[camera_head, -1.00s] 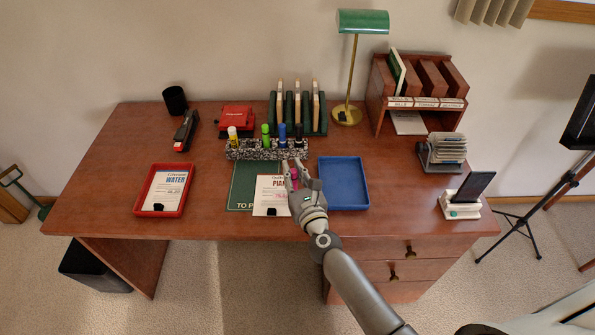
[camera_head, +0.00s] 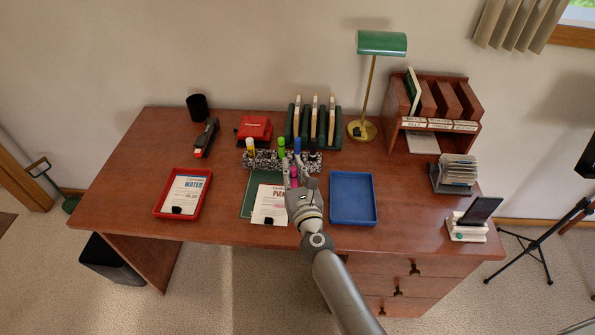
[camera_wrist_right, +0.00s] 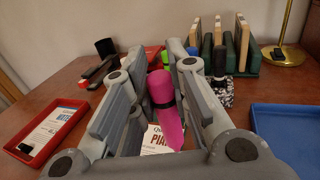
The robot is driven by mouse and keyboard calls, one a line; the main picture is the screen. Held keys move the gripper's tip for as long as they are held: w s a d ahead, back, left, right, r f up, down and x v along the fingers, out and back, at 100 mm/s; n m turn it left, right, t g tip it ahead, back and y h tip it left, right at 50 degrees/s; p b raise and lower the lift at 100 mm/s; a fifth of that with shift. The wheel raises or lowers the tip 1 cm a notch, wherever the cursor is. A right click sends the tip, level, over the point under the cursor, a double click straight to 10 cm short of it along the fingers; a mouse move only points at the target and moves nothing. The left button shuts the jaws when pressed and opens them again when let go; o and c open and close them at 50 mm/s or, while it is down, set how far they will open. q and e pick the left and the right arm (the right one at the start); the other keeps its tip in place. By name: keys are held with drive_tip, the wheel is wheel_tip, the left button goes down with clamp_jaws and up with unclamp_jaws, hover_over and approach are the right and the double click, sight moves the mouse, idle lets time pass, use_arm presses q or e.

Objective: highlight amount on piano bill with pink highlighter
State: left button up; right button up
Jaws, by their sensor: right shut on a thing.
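The piano bill (camera_head: 268,208) is a white sheet with red print, lying on a dark green mat (camera_head: 248,190) near the desk's front middle; part of it is hidden by my right gripper. My right gripper (camera_head: 293,176) is above the desk at the bill's right side. It is shut on the pink highlighter (camera_wrist_right: 166,108), which stands tilted between the fingers in the right wrist view, with a dark band round its middle. The bill (camera_wrist_right: 152,137) shows partly behind it; I cannot tell whether they touch. My left gripper is not in view.
A speckled holder (camera_head: 264,161) with yellow, green, blue and black markers stands just behind. A blue tray (camera_head: 375,205) is to the right. A red tray (camera_head: 199,208) with a water bill is to the left. A green lamp (camera_head: 365,85) stands at the back.

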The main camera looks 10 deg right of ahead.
drive_tip(key=shift+r+p, duration=0.55)
drive_tip(key=shift+r, duration=0.4)
drive_tip(key=shift+d+r, duration=0.15)
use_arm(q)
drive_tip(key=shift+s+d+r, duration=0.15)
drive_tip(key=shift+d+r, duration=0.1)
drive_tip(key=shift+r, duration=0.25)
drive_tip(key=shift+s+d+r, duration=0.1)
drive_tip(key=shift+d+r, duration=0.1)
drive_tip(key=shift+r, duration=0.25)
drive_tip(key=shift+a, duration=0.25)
use_arm(e)
drive_tip(key=shift+a, duration=0.2)
